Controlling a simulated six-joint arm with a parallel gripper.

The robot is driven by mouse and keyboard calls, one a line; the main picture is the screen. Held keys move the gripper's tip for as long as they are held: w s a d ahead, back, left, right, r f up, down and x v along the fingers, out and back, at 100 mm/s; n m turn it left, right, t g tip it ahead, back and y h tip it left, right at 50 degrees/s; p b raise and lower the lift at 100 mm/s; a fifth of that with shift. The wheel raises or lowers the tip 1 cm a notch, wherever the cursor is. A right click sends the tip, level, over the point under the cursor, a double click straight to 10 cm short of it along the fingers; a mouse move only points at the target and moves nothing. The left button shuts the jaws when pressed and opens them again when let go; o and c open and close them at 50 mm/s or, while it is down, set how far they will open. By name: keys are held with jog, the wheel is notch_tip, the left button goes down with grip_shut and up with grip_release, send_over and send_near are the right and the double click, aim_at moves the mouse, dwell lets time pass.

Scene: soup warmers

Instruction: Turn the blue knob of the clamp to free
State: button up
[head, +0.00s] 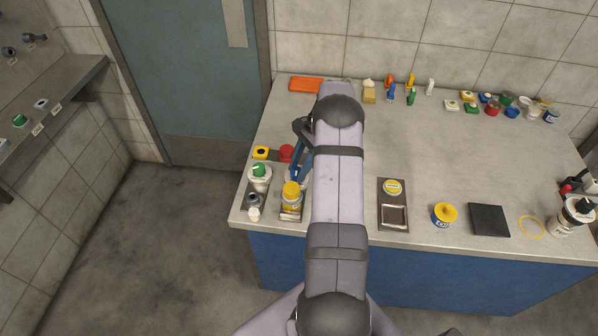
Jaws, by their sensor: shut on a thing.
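My gripper (296,174) reaches down at the left end of the counter, with its blue fingers pointing toward the front. It is shut on what looks like the blue knob of the clamp, just behind a yellow-topped container on a warmer (291,213). The fingers and the arm cover most of the knob and clamp, so the knob's setting cannot be read. The yellow top (291,190) is close in front of the fingertips; I cannot tell whether they touch.
The counter's middle right is clear.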

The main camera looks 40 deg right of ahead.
aim_at(297, 169)
jog(key=n+g+b, duration=0.1)
jog(key=n, duration=0.3)
jog(key=shift+w+f+n+g+b, duration=0.1)
jog(key=shift+w+n+g+b, duration=0.1)
jog(key=shift+n+g+b, duration=0.15)
jog(key=n+g, duration=0.1)
jog(key=n, duration=0.1)
jog(key=n+g+h+b, duration=0.1)
jog(key=n, duration=0.2)
jog(key=shift+w+a, duration=0.1)
jog(key=shift+w, duration=0.05)
jog(key=shift+n+h, duration=0.25)
jog(key=shift+h, duration=0.05)
jog(key=o, duration=1.1)
jog(key=shift+c, duration=0.2)
notch_tip(297, 169, up, 10)
jog(key=shift+b, duration=0.3)
